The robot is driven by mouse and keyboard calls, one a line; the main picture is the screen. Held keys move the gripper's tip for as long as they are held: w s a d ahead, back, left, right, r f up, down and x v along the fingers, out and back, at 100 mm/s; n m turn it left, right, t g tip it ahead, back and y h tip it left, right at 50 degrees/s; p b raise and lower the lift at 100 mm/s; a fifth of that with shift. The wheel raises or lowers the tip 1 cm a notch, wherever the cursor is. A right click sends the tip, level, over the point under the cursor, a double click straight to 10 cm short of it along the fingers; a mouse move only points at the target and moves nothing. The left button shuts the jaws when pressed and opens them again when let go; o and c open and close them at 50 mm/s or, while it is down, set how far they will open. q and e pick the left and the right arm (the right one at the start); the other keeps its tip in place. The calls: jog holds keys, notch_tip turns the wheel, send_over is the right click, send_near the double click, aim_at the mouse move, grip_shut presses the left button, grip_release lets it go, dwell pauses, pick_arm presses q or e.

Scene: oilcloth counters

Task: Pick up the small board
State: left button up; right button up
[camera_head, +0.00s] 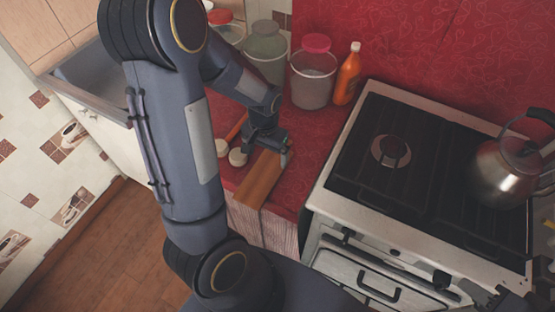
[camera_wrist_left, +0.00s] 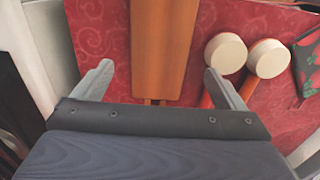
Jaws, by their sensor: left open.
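The small board (camera_head: 259,178) is a long, brown wooden piece lying on the red countertop, near its front edge. In the left wrist view the board (camera_wrist_left: 163,45) runs away from me between my two fingers, with a gap on each side. My left gripper (camera_head: 271,143) is open over the board's far part, and the gripper (camera_wrist_left: 158,70) shows no contact with it. A dark part that looks like my right gripper (camera_head: 503,300) shows at the lower right edge of the head view; its jaws are unclear.
Two round, pale-ended items (camera_wrist_left: 246,56) with orange handles lie right of the board in the wrist view. Lidded jars (camera_head: 313,78) and an orange bottle (camera_head: 347,76) stand behind. A stove (camera_head: 400,165) with a metal kettle (camera_head: 508,172) is to the right.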

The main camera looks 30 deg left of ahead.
aim_at(266, 171)
pick_arm(q)
jog(key=f, duration=0.7)
jog(key=shift+s+f, duration=0.2)
jog(key=shift+s, duration=0.1)
jog(key=c, duration=0.8)
jog(key=shift+r+p, duration=0.1)
jog(key=shift+p, duration=0.2)
jog(key=shift+c, duration=0.2)
